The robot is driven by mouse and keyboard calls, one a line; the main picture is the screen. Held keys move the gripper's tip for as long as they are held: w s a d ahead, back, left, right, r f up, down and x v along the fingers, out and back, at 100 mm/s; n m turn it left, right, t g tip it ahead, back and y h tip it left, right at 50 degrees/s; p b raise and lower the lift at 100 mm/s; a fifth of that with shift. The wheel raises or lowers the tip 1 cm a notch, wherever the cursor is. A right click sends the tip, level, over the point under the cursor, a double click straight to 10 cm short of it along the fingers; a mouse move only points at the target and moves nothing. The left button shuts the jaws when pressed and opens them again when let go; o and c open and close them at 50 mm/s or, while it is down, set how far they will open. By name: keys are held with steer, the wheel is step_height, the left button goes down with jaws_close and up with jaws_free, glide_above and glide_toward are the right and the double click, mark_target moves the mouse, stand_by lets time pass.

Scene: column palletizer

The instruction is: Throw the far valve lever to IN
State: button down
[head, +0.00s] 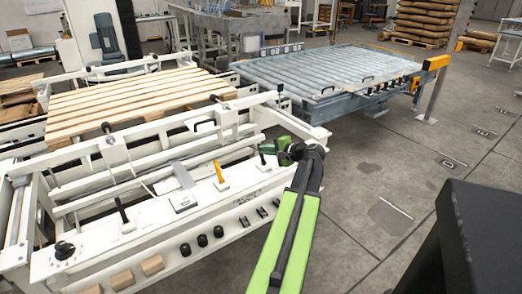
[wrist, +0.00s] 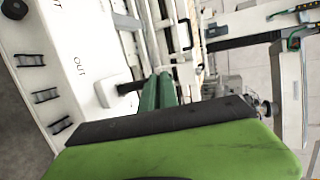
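The white valve panel (head: 150,217) carries several levers. The lever at its far right end is a short dark lever (head: 262,158), just left of my gripper (head: 281,149) in the head view. In the wrist view this black lever (wrist: 128,87) rises from a white base (wrist: 107,92), and its tip is close beside my green fingers (wrist: 158,74). I cannot tell whether they touch. The fingers lie together with nothing visible between them. An OUT label (wrist: 80,66) is readable near the base; no IN label is readable there.
A yellow lever (head: 219,174), a grey lever (head: 182,176) and a black lever (head: 122,212) stand farther left on the panel. White frame rails and a wooden pallet (head: 135,103) lie behind. A roller conveyor (head: 320,75) is at the back right. Floor to the right is open.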

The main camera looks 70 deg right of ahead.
steer(key=shift+d, duration=0.45)
steer(key=shift+r, duration=0.1)
steer(key=shift+s+a+r+p, duration=0.15)
steer(key=shift+s+r+p, duration=0.05)
steer(key=shift+s+p, duration=0.15)
steer(key=r+p+v, duration=0.1)
steer(key=p+v, duration=0.4)
steer(key=v, duration=0.8)
steer(key=shift+a, duration=0.2)
